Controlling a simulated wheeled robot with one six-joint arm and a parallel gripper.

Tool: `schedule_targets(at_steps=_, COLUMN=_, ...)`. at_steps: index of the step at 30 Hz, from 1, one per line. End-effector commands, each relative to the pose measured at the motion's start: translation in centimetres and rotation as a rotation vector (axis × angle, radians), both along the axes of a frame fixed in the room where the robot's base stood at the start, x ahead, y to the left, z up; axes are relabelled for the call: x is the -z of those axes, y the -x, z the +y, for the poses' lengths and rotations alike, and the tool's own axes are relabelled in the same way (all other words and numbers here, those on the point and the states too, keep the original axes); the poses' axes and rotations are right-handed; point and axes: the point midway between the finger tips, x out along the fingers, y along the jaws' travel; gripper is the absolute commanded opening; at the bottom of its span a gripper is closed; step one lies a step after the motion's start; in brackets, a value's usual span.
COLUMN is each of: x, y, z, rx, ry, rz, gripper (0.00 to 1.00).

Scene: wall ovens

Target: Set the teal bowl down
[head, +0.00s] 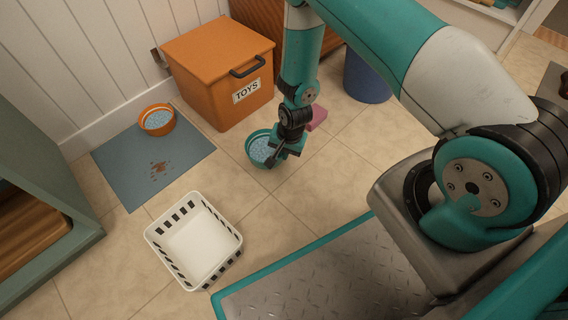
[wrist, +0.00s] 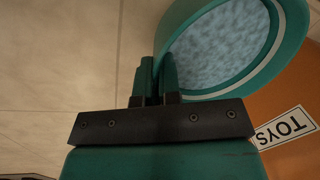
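The teal bowl (head: 254,150), with pale blue speckled contents, is in front of the orange toy box in the head view. My gripper (head: 276,155) is at its right side and partly covers it. In the wrist view my two fingers (wrist: 159,78) are close together at the near left rim of the bowl (wrist: 287,50), pinching its wall. The bowl looks about level, and its contents stay inside. Its underside is hidden, so I cannot tell how high it is above the floor.
A blue-grey mat (head: 185,180) with brown crumbs and an orange bowl (head: 157,119) lies at left. A white basket (head: 195,240) stands in front. Behind are the orange TOYS box (head: 205,75), a pink item (head: 318,117) and a blue bin (head: 366,78). Tiles between mat and bowl are clear.

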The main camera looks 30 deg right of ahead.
Motion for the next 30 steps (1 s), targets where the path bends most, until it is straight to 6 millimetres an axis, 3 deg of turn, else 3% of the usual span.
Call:
schedule_targets(at_steps=9, x=4.4, y=0.0, z=0.0, rx=0.0, ry=-0.001, rz=-0.001, gripper=0.0)
schedule_targets(at_steps=20, x=4.5, y=-0.1, z=0.0, rx=-0.001, ry=0.0, rz=-0.002, gripper=0.0)
schedule_targets(at_steps=24, x=4.4, y=-0.1, z=0.0, rx=-0.001, ry=0.0, rz=-0.002, gripper=0.3)
schedule_targets(at_steps=30, x=4.4, y=0.0, z=0.0, rx=-0.001, ry=-0.001, rz=-0.001, gripper=0.3)
